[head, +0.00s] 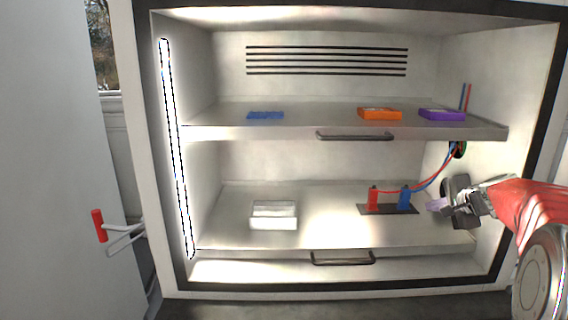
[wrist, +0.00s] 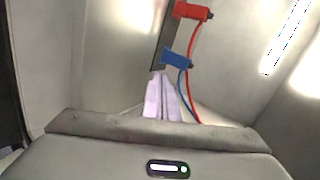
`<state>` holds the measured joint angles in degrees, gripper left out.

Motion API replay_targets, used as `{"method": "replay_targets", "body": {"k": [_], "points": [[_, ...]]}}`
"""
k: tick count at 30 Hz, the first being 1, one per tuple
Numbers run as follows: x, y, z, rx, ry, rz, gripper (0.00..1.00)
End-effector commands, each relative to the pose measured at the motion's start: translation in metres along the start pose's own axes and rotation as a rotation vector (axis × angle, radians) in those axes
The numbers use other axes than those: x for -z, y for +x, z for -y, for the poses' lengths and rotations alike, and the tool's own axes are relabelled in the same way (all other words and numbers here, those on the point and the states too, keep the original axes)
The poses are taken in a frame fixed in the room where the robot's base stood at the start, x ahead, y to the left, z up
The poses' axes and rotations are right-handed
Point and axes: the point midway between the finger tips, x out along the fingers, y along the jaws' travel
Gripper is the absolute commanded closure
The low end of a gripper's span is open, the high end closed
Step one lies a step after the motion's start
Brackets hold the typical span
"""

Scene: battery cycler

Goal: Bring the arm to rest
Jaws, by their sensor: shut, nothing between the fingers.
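My red arm (head: 530,205) reaches in from the right edge of the head view into the open cabinet. My gripper (head: 433,205) is over the right end of the lower shelf, beside the blue terminal clamp, with its pale lilac fingers pointing left. In the wrist view my gripper (wrist: 158,80) shows its fingers together and nothing between them. Just beyond the fingertips are the blue clamp (wrist: 177,58) and the red clamp (wrist: 194,11). I cannot tell whether the fingers touch the blue clamp.
The lower shelf (head: 335,225) holds a white block (head: 273,215) at left. The upper shelf (head: 300,118) carries a blue tray (head: 265,115), an orange block (head: 380,113) and a purple block (head: 442,114). The cabinet door (head: 60,160) stands open at left. Cables run up the right wall.

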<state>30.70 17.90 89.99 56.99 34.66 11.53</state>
Motion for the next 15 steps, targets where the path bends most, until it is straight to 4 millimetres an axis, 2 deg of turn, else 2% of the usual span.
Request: {"method": "replay_targets", "body": {"k": [5,8,15], "points": [[-0.040,-0.018,0.003,-0.027,-0.092,0.037,1.00],[-0.071,-0.033,0.002,-0.050,-0.169,0.068,1.00],[-0.148,-0.077,-0.014,-0.114,-0.374,0.144,1.00]]}}
